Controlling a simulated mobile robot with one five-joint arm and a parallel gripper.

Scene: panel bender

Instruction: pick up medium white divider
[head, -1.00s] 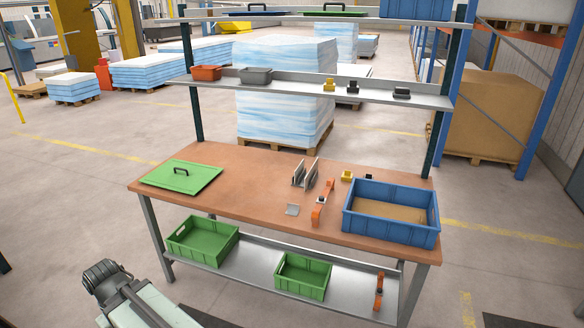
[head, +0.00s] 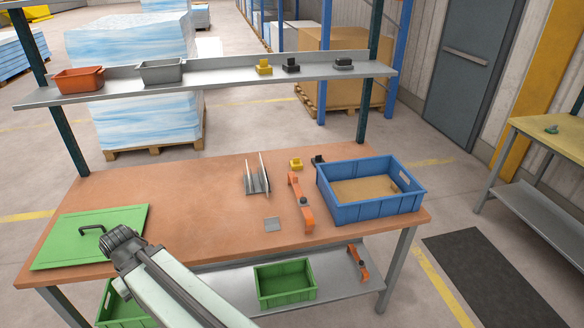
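Upright pale divider plates (head: 264,174) stand close together in the middle of the brown tabletop. They differ in height, but I cannot tell for sure which is the medium white divider. The dividers are clear of my arm.
An orange clamp-like part (head: 301,203) lies right of the dividers, beside a blue crate (head: 372,209). A yellow part (head: 296,164) and a black part sit behind. A shelf (head: 215,83) spans above the table's back. Green bins sit below.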

